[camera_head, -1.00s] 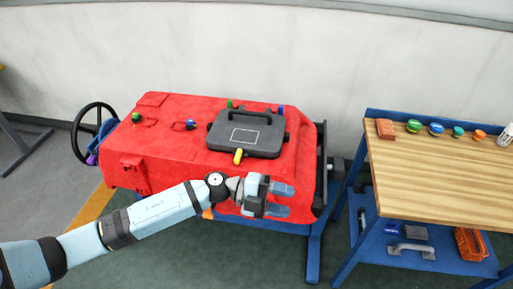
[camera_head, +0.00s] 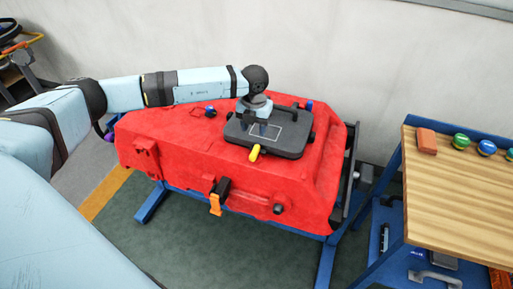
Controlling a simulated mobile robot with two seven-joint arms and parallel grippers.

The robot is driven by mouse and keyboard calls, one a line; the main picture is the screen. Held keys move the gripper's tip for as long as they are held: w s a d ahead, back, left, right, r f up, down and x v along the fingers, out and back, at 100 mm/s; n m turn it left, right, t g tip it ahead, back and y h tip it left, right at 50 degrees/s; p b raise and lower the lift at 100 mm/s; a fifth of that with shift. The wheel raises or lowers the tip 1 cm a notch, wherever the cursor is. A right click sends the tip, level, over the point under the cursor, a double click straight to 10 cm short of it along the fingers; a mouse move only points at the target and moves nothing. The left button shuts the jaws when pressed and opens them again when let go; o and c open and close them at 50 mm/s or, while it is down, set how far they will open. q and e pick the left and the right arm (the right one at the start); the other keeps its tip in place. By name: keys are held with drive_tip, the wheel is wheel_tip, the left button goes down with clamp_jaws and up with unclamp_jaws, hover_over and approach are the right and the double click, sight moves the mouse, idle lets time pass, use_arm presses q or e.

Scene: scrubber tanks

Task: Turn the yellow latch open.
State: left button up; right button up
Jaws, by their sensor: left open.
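The yellow latch (camera_head: 255,153) is a small handle at the front edge of the dark grey lid (camera_head: 290,150). It points down and slightly left in the picture. The lid sits on top of the red tank (camera_head: 180,150). My left gripper (camera_head: 263,128) points down over the lid, behind the latch and apart from it in the picture. It is open with nothing seen between its fingers. The gripper and wrist hide the lid's handle and part of its back edge. I cannot tell whether the fingertips touch the lid. My right gripper is out of view.
An orange latch (camera_head: 215,203) hangs on the tank's front. Blue knobs, one being this blue knob (camera_head: 309,105), stand by the lid. A wood-topped workbench (camera_head: 460,195) with a red-brown block (camera_head: 427,141) stands at right. Open floor lies in front of the tank.

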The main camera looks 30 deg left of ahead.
sight(255, 150)
use_arm(q)
wheel_tip(255, 150, down, 10)
drive_tip(key=shift+f+p, duration=0.1)
drive_tip(key=shift+p, duration=0.25)
clamp_jaws()
